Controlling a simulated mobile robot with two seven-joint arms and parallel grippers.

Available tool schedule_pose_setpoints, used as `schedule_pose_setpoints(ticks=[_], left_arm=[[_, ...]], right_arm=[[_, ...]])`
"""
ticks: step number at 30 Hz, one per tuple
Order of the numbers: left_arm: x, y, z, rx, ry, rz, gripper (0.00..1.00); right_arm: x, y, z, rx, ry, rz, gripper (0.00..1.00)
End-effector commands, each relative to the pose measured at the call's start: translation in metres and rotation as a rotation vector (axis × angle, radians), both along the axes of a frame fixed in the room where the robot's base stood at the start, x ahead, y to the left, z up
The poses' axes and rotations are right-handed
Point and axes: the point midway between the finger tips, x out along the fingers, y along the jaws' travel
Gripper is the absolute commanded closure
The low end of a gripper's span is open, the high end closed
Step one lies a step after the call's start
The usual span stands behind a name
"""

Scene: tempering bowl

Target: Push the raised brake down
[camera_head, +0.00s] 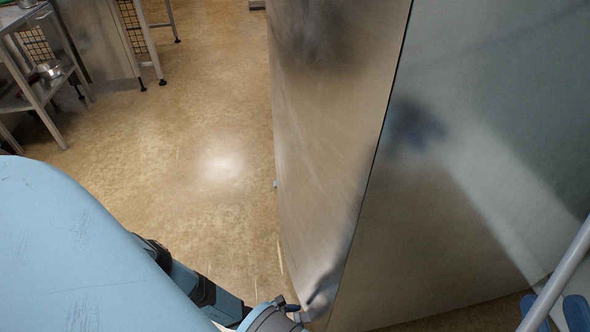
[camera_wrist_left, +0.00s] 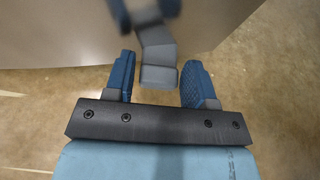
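The brake appears as a grey angled lever (camera_wrist_left: 158,77) in the left wrist view, in front of the metal housing. My left gripper (camera_wrist_left: 160,66) is open, with one blue finger on each side of the lever's end. Gaps show on both sides, so the fingers do not grip it. In the head view my left gripper (camera_head: 290,312) is low beside the foot of the metal housing (camera_head: 325,130); its fingers and the brake are hard to make out there. Blue fingertips at the lower right (camera_head: 577,313) look like my right gripper, mostly cut off beside a grey bar.
The tall metal housing fills the right side, and its shiny face carries blurred reflections. The grey bar (camera_head: 560,270) crosses the lower right corner. A metal shelf (camera_head: 35,85) stands at the upper left. The brown floor (camera_head: 190,120) between is clear.

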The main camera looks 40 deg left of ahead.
Motion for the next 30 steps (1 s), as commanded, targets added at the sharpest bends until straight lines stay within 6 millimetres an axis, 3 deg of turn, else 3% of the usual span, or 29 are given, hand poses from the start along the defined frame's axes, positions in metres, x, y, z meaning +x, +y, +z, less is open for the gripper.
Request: schedule_pose_setpoints(ticks=[1, 6, 11, 21, 30], left_arm=[[0.000, 0.000, 0.000, 0.000, 0.000, 0.000, 0.60], [0.000, 0.000, 0.000, 0.000, 0.000, 0.000, 0.99], [-0.001, 0.000, -0.004, 0.001, 0.002, 0.000, 1.00], [-0.002, 0.001, -0.032, 0.006, 0.004, -0.001, 1.00], [-0.003, 0.003, -0.036, 0.007, 0.007, 0.000, 1.00]], right_arm=[[0.000, 0.000, 0.000, 0.001, -0.001, 0.000, 0.57], [0.000, 0.000, 0.001, 0.002, 0.000, -0.001, 0.57], [0.000, 0.000, 0.001, 0.004, 0.000, -0.001, 0.57], [0.001, 0.000, 0.000, 0.007, 0.001, -0.003, 0.57], [0.001, 0.000, 0.000, 0.006, 0.002, -0.003, 0.57]])
